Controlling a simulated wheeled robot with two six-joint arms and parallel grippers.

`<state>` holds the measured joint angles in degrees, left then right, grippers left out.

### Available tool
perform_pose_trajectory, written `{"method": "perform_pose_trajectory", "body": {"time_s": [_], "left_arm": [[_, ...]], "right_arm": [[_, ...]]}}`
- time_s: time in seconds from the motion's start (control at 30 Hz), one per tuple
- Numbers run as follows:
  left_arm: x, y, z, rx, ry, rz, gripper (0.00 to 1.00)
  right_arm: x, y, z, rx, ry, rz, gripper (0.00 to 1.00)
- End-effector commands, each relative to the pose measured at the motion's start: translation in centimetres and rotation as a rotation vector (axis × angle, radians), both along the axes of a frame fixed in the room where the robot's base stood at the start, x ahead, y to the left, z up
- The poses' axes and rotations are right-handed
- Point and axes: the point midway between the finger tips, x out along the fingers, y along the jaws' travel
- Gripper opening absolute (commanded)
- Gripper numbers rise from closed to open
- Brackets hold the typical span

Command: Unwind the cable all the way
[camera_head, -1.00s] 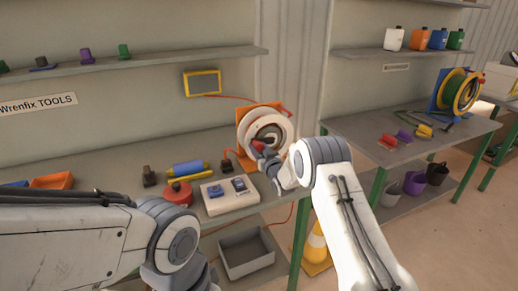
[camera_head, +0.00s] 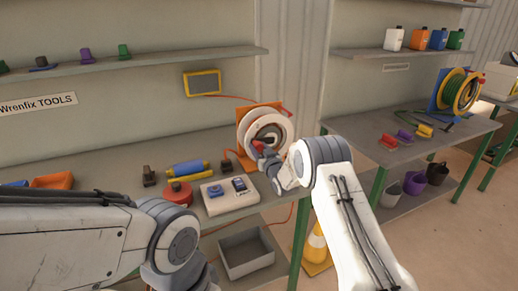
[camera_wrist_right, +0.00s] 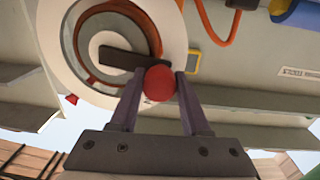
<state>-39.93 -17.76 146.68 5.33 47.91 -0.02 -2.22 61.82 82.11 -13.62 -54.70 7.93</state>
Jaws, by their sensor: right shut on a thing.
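The cable reel (camera_head: 275,123) stands on the left bench, with white rims and an orange back plate. In the right wrist view the reel (camera_wrist_right: 60,50) shows a white rim, orange inside it and a dark crank arm (camera_wrist_right: 118,57). A red knob (camera_wrist_right: 159,83) sits at the end of the crank arm. My right gripper (camera_head: 262,149) is at the front of the reel, shut on the red knob, with one finger on each side. An orange cable (camera_head: 231,151) shows beside the reel. My left arm is in view at lower left, but its gripper is not.
On the bench left of the reel are a grey switch box (camera_head: 225,198), a red round thing (camera_head: 178,193) and a blue-and-yellow roller (camera_head: 187,169). A second reel (camera_head: 460,92) stands on the right bench. A grey bin (camera_head: 246,252) is below.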

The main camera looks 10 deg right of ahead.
Motion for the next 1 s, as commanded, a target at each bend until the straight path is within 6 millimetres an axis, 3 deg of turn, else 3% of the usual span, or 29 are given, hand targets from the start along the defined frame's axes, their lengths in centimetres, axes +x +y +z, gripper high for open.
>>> {"method": "perform_pose_trajectory", "body": {"time_s": [0.63,0.77,1.0], "left_arm": [[0.0,0.0,-0.5,0.0,0.0,0.0,0.5],[0.0,0.0,-1.6,0.0,0.0,0.0,0.5],[0.0,0.0,-5.4,0.0,0.0,0.0,0.5]], "right_arm": [[0.0,-0.2,-0.3,-0.012,-0.004,-0.005,0.0],[0.0,-0.2,-0.8,-0.051,-0.015,-0.005,0.0],[0.0,-0.2,-2.4,-0.201,-0.059,-0.006,0.0]]}}
